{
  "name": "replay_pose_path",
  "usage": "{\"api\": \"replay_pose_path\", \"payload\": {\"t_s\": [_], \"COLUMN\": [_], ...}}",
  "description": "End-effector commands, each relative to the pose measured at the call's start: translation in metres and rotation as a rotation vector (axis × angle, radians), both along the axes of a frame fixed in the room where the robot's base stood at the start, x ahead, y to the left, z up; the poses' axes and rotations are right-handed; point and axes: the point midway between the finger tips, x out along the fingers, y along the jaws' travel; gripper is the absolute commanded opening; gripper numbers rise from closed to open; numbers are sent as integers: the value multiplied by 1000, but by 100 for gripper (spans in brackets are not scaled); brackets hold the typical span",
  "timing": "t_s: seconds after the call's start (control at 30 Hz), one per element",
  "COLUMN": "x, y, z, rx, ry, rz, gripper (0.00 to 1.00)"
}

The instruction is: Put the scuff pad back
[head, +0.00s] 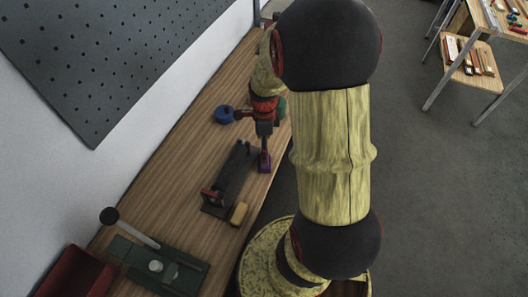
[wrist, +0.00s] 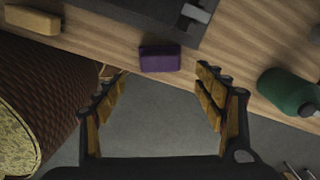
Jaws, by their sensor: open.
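A purple block (wrist: 160,57) lies at the edge of the wooden bench in the wrist view; it also shows in the head view (head: 264,162). A tan block (wrist: 32,20) lies further left along the same edge, and in the head view (head: 239,214) beside the dark conveyor. I cannot tell by looks alone which block is the scuff pad. My gripper (wrist: 165,72) is open and empty. Its fingertips are on either side of the purple block in the picture, with the block just beyond them; contact is not visible. In the head view my gripper (head: 264,128) hangs above the bench edge.
The dark conveyor (head: 233,178) is on the bench behind the blocks. A blue object (head: 224,115) is farther back. A green fixture (head: 185,272) and red bin (head: 75,277) are at front left. Shelving (head: 484,80) stands across the floor.

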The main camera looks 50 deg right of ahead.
Motion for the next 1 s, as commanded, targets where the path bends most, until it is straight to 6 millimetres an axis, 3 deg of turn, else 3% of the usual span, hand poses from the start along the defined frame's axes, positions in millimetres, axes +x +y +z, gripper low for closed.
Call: {"api": "replay_pose_path", "payload": {"t_s": [0.1,0.3,0.43,0.67,0.8,1.0], "x": [0,1,7,9,-9,-47], "y": [0,2,18,95,146,201], "z": [20,36,62,152,199,242], "rx": [-1,-2,-24,-145,-253,-435], "ry": [-1,-4,-34,-141,-193,-235], "rz": [0,15,172,871,1343,1929], "gripper": [71,71,71,71,71,71]}}
